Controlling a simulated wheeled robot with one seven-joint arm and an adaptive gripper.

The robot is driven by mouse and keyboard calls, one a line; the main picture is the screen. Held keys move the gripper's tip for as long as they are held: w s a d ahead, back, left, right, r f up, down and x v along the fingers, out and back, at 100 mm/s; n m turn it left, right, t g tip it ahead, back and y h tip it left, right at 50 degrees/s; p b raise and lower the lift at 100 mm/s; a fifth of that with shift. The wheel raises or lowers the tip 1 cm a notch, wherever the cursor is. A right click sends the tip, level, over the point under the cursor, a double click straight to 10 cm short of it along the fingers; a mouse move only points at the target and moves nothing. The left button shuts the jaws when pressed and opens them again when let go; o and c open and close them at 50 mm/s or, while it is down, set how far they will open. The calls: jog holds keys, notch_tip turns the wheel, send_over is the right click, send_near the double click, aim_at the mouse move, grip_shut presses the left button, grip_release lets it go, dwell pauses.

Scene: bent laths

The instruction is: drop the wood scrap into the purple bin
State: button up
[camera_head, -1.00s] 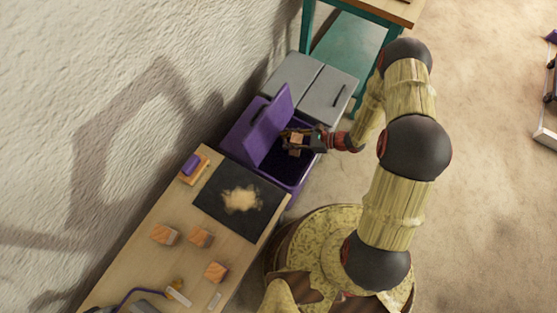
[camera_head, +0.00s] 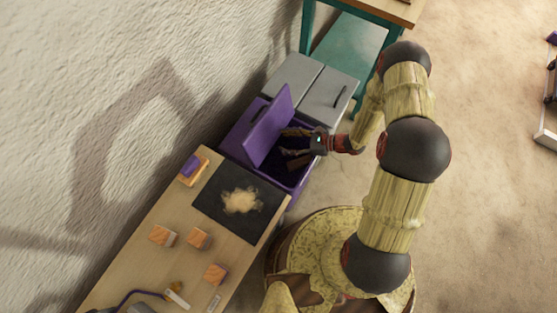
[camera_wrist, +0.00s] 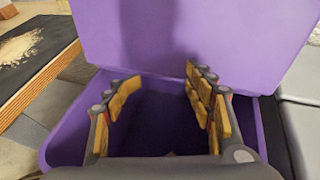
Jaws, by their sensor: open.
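The purple bin (camera_head: 296,188) stands beyond the end of the workbench with its lid (camera_head: 265,141) tilted up. Its rim (camera_wrist: 57,137) and raised lid (camera_wrist: 205,38) fill much of the wrist view. My gripper (camera_head: 287,146) is over the bin's opening, in front of the lid. In the wrist view, its fingers (camera_wrist: 162,82) are spread wide with nothing between them.
The workbench (camera_head: 143,218) at left carries a dark mat (camera_head: 217,220) with a sawdust pile (camera_head: 242,200) and several wood blocks (camera_head: 163,236). Grey bins (camera_head: 325,97) stand behind the purple bin. A rough wall (camera_head: 120,60) runs along the left; open floor (camera_head: 480,200) lies at right.

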jog(key=v, duration=1.2)
dwell(0.4)
